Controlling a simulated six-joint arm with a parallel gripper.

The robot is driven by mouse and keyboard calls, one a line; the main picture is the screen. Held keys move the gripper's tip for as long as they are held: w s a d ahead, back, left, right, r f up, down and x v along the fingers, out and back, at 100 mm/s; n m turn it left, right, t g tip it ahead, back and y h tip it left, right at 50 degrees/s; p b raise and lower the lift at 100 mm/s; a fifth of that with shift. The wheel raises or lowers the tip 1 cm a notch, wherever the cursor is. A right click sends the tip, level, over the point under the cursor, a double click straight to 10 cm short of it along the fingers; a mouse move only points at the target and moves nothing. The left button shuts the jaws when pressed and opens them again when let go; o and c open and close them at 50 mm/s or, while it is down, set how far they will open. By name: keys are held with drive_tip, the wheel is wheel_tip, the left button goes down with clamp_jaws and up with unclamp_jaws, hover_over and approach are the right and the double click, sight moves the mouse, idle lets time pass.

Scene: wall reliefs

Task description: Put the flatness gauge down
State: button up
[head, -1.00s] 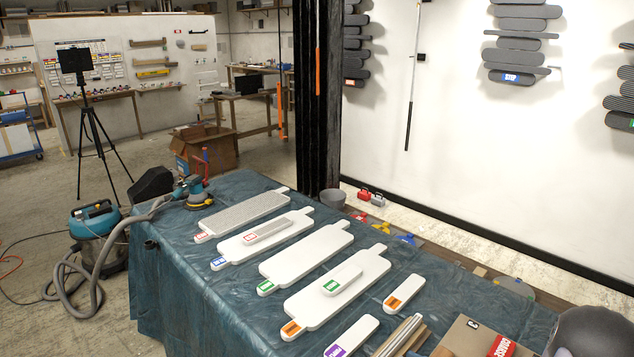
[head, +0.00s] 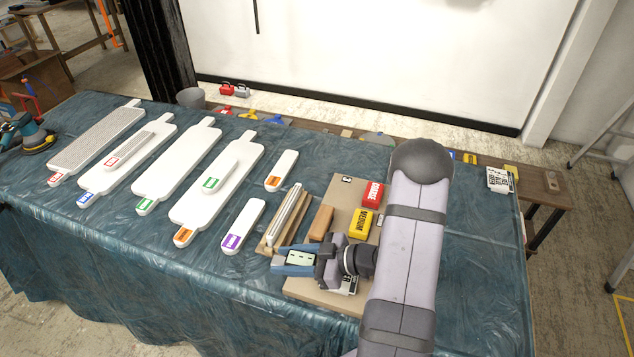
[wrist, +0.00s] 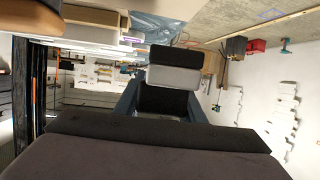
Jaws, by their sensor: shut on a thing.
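My gripper (head: 283,260) is low over the right part of the cloth-covered table in the head view, its blue fingers pointing left. It is shut on a small block with a pale display face, which I take to be the flatness gauge (head: 300,258). In the wrist view the gauge (wrist: 174,76) shows as a grey and black block between the two fingers (wrist: 165,100). The gauge is beside the near end of a wooden holder with metal bars (head: 284,217) and by the left edge of a cardboard sheet (head: 318,297). Whether it touches either is unclear.
White panels with coloured labels (head: 178,168) cover the table's left and middle. A purple-labelled piece (head: 243,224) lies left of the holder. Red (head: 372,194) and yellow (head: 360,223) boxes and a brown block (head: 321,222) sit on the cardboard. Bare blue cloth (head: 480,270) lies right of my arm.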

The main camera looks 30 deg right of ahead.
drive_tip(key=w+d+r+m+t+h+b, duration=0.2)
drive_tip(key=w+d+m+t+h+b, duration=0.3)
drive_tip(key=w+d, duration=1.05)
drive_tip(key=shift+w+d+r+m+g+h+b, duration=1.5)
drive_tip(key=shift+w+d+r+m+h, duration=0.65)
drive_tip(key=shift+d+m+h, duration=2.35)
drive_tip(key=shift+w+d+r+m+g+h+b, duration=1.2)
drive_tip(key=shift+w+d+r+m+h+b, duration=0.85)
drive_tip(key=shift+d+m+h, duration=2.45)
drive_tip(key=shift+a+f+m+g+h+b, duration=0.15)
drive_tip(key=shift+a+f+g+b, duration=0.4)
drive_tip(key=shift+f, duration=2.05)
drive_tip(key=shift+a+f+m+g+h+b, duration=0.1)
drive_tip(key=shift+a+f+g+b, duration=0.4)
drive_tip(key=shift+f, duration=2.05)
drive_tip(key=shift+a+f+m+g+h+b, duration=0.15)
drive_tip(key=shift+a+f+g+b, duration=0.4)
drive_tip(key=shift+f, duration=2.05)
